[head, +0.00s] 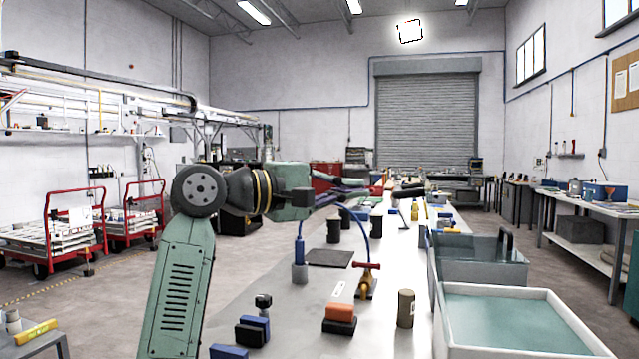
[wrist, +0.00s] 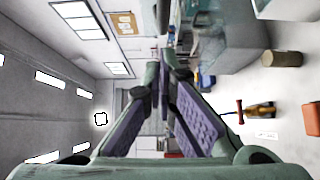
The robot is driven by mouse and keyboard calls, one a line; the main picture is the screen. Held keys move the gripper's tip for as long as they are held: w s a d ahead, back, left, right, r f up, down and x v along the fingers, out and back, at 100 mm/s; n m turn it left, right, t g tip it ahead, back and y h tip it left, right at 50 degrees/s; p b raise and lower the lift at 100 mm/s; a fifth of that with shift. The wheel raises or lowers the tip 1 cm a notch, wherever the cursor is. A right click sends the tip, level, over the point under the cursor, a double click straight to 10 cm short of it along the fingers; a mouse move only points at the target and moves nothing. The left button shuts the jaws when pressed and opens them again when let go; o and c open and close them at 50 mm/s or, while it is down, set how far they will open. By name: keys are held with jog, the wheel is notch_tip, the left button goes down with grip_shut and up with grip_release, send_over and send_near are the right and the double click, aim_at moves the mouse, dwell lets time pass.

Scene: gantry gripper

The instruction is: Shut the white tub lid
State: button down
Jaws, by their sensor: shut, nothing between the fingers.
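The white tub (head: 457,340) stands at the right front of the long table, its rim framing a teal interior. A see-through grey-teal panel (head: 480,268) with a dark upright handle (head: 507,243) rises at the tub's far side. It looks like the raised lid, but I cannot tell how it joins the tub. My gripper (head: 368,188) is above the table, left of and apart from the panel. In the wrist view, my gripper (wrist: 165,72) has its purple-padded fingers together at the tips, with nothing between them. A grey-teal surface (wrist: 232,45) shows beyond them, turned sideways.
On the table are a red-handled clamp (head: 368,280), a brown cylinder (head: 405,308), an orange-topped block (head: 340,318), a blue block (head: 255,326) and a dark mat (head: 329,258). More small items stand farther back. The air between gripper and panel looks clear.

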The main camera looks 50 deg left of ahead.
jog(key=d, duration=0.1)
jog(key=w+d, duration=0.1)
jog(key=d, duration=0.1)
jog(key=shift+w, duration=0.25)
